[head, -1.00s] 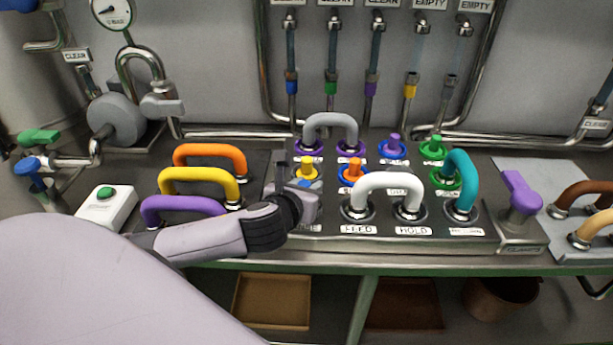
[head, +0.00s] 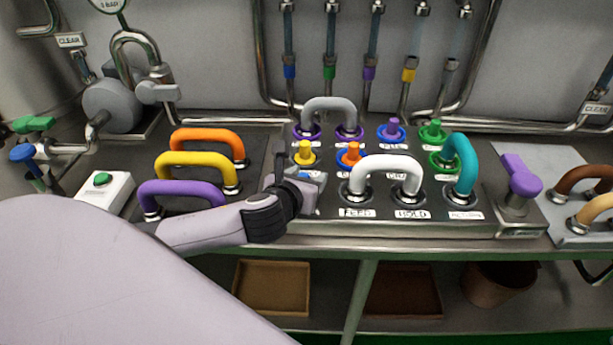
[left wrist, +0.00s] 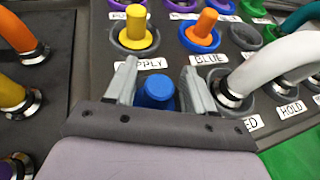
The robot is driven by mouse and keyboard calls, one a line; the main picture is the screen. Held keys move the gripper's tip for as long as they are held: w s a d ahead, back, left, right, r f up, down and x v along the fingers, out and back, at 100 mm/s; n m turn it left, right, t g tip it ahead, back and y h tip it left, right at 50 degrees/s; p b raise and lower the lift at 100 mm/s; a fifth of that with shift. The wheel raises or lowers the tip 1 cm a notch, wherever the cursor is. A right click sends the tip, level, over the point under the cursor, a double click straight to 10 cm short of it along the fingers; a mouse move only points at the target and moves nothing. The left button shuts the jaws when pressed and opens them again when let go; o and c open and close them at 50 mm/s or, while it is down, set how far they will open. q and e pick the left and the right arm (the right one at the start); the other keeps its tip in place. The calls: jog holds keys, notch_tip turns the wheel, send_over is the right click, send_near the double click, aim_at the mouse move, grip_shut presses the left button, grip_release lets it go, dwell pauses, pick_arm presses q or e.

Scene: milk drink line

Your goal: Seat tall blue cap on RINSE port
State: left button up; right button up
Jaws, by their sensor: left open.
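A tall blue cap (left wrist: 155,90) stands between the two open fingers of my left gripper (left wrist: 160,88) in the left wrist view. Its lower part and whatever it rests on are hidden by the gripper body. In the head view my left gripper (head: 308,180) is low over the front left of the port panel, with a bit of blue showing there. A yellow plug (left wrist: 135,25) stands just beyond it over a SUPPLY label, and an orange plug (left wrist: 206,22) over a BLUE label. I cannot read a RINSE label clearly. My right gripper is not in view.
A white handle (head: 386,163) over FEED and HOLD stands close right of the gripper. A grey handle (head: 330,103), purple plug (head: 393,126), green plug (head: 434,130) and teal handle (head: 462,165) stand farther off. Orange, yellow and purple handles (head: 182,188) are at left.

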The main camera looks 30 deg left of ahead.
pick_arm(q)
jog(key=shift+s+a+f, duration=0.15)
jog(key=shift+s+f, duration=0.1)
jog(key=shift+f, duration=0.25)
jog(key=v, duration=0.5)
jog(key=shift+r, duration=0.3)
jog(key=shift+s+d+r, duration=0.4)
jog(key=shift+s+r, duration=0.15)
jog(key=shift+s, duration=0.2)
jog(key=shift+s, duration=0.1)
